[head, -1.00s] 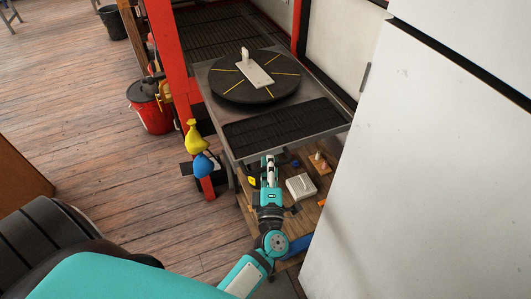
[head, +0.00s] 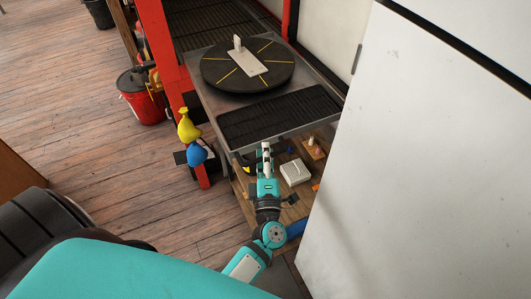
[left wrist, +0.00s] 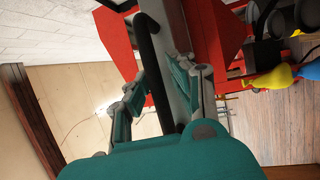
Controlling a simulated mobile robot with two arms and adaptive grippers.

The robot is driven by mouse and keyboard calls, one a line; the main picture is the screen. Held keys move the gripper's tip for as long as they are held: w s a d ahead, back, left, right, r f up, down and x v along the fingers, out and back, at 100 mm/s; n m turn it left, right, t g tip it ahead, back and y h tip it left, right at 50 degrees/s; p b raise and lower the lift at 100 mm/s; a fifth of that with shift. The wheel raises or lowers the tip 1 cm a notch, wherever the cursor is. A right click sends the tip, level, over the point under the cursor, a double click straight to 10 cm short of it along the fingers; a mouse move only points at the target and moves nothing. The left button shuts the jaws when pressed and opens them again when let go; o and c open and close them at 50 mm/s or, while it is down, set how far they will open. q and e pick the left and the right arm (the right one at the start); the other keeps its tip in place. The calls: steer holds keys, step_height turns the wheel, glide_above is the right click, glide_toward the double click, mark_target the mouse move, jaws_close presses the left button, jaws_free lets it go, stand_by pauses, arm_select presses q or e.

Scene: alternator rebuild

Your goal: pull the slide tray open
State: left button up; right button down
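The slide tray (head: 198,91) is a grey metal sheet low in the bay. It carries a black turntable (head: 222,76) and a black ribbed mat (head: 269,120). In the head view my left gripper (head: 266,148) is at the tray's front edge. The left wrist view shows a black bar handle (left wrist: 150,52) running between the fingers of my left gripper (left wrist: 158,72). The handle is hardly visible in the head view. My right gripper is out of view.
A tall white cabinet (head: 430,150) stands close on the right. A red post (head: 164,50) with yellow (head: 187,126) and blue (head: 196,154) funnels is at the tray's left. A wooden shelf below holds a white box (head: 295,173). Open plank floor (head: 110,190) lies left.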

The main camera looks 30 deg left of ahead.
arm_select(q)
steer(key=v, duration=0.8)
steer(key=shift+d+f, duration=0.1)
stand_by(0.4)
